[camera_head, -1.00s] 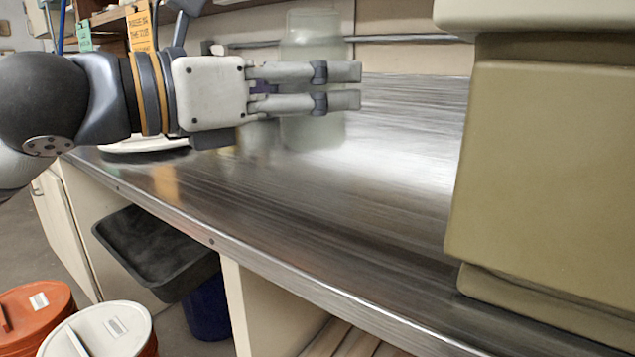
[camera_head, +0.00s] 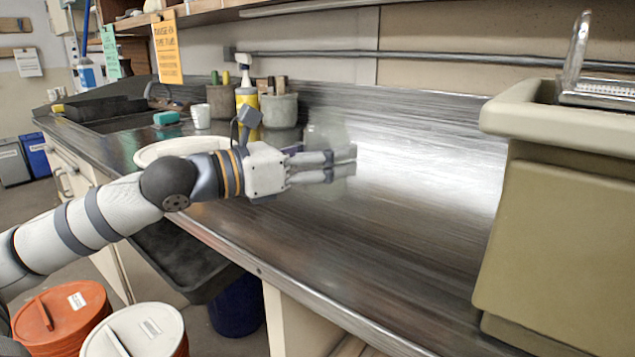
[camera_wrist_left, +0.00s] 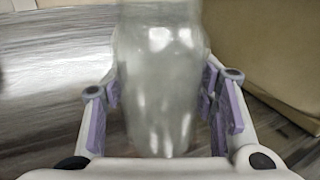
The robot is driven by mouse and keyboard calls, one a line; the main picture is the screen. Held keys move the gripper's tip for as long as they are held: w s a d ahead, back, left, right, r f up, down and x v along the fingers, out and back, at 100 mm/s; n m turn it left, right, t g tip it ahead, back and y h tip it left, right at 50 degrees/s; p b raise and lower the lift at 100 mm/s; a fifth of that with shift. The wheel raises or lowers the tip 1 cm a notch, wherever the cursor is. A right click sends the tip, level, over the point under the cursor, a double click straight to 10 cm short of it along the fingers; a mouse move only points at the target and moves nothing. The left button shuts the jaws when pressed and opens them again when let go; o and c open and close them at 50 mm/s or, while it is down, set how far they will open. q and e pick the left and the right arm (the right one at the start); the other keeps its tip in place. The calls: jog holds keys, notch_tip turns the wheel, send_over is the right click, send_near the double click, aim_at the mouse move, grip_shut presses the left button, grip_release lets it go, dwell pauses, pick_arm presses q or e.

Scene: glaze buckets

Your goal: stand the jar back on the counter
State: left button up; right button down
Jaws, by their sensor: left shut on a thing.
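The jar (camera_head: 326,134) is clear, greenish glass and hard to see against the shiny metal counter (camera_head: 410,220). My left gripper (camera_head: 352,162) reaches in from the left, low over the counter, its fingers shut around the jar's body. In the left wrist view the jar (camera_wrist_left: 158,85) looks upright between the purple-padded fingers of my left gripper (camera_wrist_left: 163,105). The fingers hide part of the jar in the head view. I cannot tell whether its base touches the counter. My right gripper is not in view.
A large tan box-like unit (camera_head: 570,240) stands on the right of the counter. A white basin (camera_head: 180,149) lies behind my left arm. A spray bottle (camera_head: 246,95), a grey pot (camera_head: 279,109) and a white cup (camera_head: 201,116) stand farther back. The counter's middle is clear.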

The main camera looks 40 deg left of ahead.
pick_arm(q)
jog(key=a+f, duration=0.1)
jog(key=w+a+f, duration=0.1)
jog(key=f, duration=0.1)
jog(key=shift+w+a+f, duration=0.1)
jog(key=shift+a+f, duration=0.05)
jog(key=shift+a, duration=0.1)
notch_tip(320, 180, down, 3)
jog(key=shift+w+a+f+b, duration=0.1)
jog(key=shift+a+f+b, duration=0.05)
jog(key=shift+b, duration=0.15)
jog(key=shift+f, duration=0.3)
jog(key=shift+r, duration=0.25)
jog(key=shift+f, duration=0.15)
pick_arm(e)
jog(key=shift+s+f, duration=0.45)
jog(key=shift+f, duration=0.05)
pick_arm(q)
jog(key=o, duration=1.6)
